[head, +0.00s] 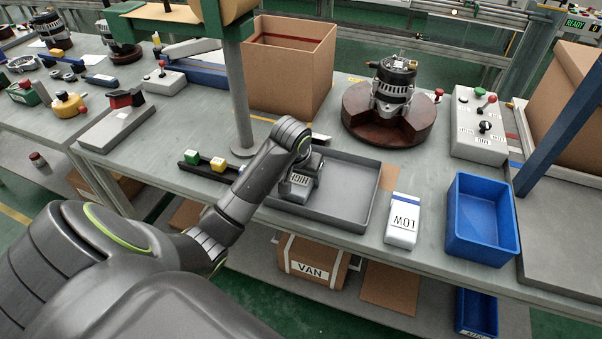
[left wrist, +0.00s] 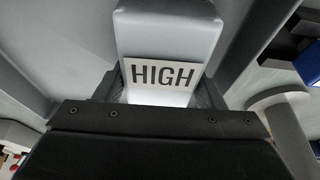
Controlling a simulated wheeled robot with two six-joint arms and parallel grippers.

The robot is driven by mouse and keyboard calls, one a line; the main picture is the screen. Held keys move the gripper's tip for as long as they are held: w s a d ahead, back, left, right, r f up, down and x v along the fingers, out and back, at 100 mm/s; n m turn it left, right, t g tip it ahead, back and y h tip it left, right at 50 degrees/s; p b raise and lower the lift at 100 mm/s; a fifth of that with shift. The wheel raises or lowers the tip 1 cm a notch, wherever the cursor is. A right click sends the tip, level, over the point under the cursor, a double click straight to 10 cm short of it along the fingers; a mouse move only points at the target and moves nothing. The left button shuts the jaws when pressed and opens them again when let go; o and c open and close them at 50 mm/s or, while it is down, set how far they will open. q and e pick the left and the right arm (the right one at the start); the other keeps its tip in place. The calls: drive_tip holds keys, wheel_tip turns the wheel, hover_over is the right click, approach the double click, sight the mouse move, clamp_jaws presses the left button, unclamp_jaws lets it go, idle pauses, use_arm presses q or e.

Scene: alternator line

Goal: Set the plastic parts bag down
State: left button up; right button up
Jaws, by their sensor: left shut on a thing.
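A pale grey plastic parts bag (head: 297,184) with a HIGH label is at the left end of the shallow grey tray (head: 345,218). My left gripper (head: 310,166) is shut on it from above. In the left wrist view the bag (left wrist: 166,38) sits between the jaws, its HIGH label facing the camera. I cannot tell whether its underside touches the tray floor. A similar white bag marked LOW (head: 403,220) with a blue top lies on the bench right of the tray. My right gripper is not in view.
A blue bin (head: 482,222) stands right of the LOW bag. An alternator on a round brown base (head: 365,128) and an open cardboard box (head: 290,82) stand behind the tray. A grey post (head: 237,95) rises behind my left arm. The tray's right part is clear.

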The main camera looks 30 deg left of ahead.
use_arm(q)
drive_tip(key=o, duration=1.6)
drive_tip(key=shift+s+d+f, duration=0.1)
drive_tip(key=shift+s+f, duration=0.35)
drive_tip(key=shift+f, duration=0.35)
drive_tip(key=shift+o, duration=0.2)
drive_tip(key=shift+w+r+b, duration=0.2)
drive_tip(key=shift+r+b, duration=0.15)
drive_tip(key=shift+r, duration=0.05)
drive_tip(key=v, duration=0.2)
drive_tip(key=w+v, duration=0.1)
drive_tip(key=v, duration=0.2)
drive_tip(key=shift+r, duration=0.3)
drive_tip(key=p+v, duration=0.5)
drive_tip(key=v, duration=0.1)
drive_tip(key=shift+p, duration=0.35)
drive_tip(key=shift+s+r+p, duration=0.2)
drive_tip(key=shift+r+p, duration=0.35)
drive_tip(key=shift+p, duration=0.1)
drive_tip(key=shift+f, duration=0.1)
